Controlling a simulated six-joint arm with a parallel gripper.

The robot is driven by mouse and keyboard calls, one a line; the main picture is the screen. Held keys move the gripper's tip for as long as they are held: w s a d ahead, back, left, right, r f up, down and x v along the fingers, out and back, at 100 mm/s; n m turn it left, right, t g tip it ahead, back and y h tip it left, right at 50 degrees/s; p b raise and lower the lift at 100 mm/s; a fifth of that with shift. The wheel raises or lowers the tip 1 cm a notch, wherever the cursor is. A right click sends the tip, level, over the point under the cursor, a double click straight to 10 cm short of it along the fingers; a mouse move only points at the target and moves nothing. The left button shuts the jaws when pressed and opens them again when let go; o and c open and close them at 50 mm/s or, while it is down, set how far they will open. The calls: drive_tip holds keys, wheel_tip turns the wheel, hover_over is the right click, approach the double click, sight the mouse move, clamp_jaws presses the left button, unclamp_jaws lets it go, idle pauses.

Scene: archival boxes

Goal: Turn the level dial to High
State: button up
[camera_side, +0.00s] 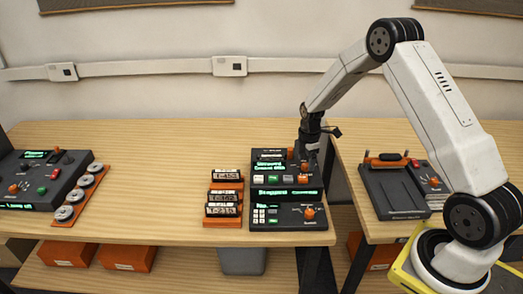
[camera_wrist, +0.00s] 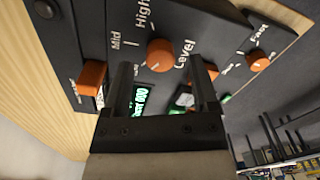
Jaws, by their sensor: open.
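The level dial (camera_wrist: 160,53) is a round orange knob on a dark panel in the wrist view. The word Level is printed beside it, with Mid and High on its other side. I cannot clearly read which mark its pointer faces. My gripper (camera_wrist: 161,66) is open, with a black finger on each side of the dial in the picture. I cannot tell whether the fingers touch it. In the side view my gripper (camera_side: 309,150) is at the back right of the dark control unit (camera_side: 291,194), partly hiding its knobs.
Other orange knobs (camera_wrist: 258,60) and an orange switch (camera_wrist: 92,76) sit close by on the panel. In the side view, orange-based label blocks (camera_side: 223,208) stand left of the unit. Another console (camera_side: 37,178) is at far left. A dark device (camera_side: 393,190) sits on the right table.

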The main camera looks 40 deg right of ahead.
drive_tip(key=shift+f, duration=0.7)
clamp_jaws()
